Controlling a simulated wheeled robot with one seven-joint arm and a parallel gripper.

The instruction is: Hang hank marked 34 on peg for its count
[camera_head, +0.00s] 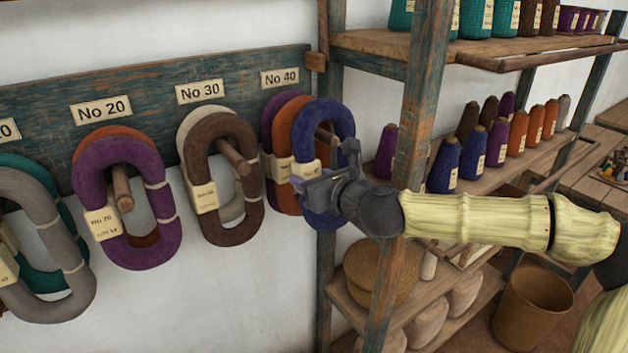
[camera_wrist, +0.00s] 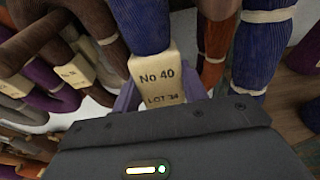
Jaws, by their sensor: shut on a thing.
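The blue hank (camera_head: 341,115) has a cream label (camera_wrist: 157,80) reading No 40, LOT 34 in the wrist view. My gripper (camera_head: 312,184) is shut on this hank at its label, on the lower left side. The hank stands upright in front of the No 40 peg (camera_head: 325,137), below the No 40 plate (camera_head: 280,77). The peg's end shows inside the hank's opening. An orange hank (camera_head: 283,115) and a purple hank (camera_head: 267,125) hang behind it. How far the blue hank is along the peg is hard to tell.
Brown and cream hanks hang under the No 30 plate (camera_head: 200,91). A purple hank (camera_head: 95,165) hangs over an orange one under the No 20 plate (camera_head: 100,110). A shelf post (camera_head: 408,120) stands close to the right, with cones of yarn on shelves behind.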

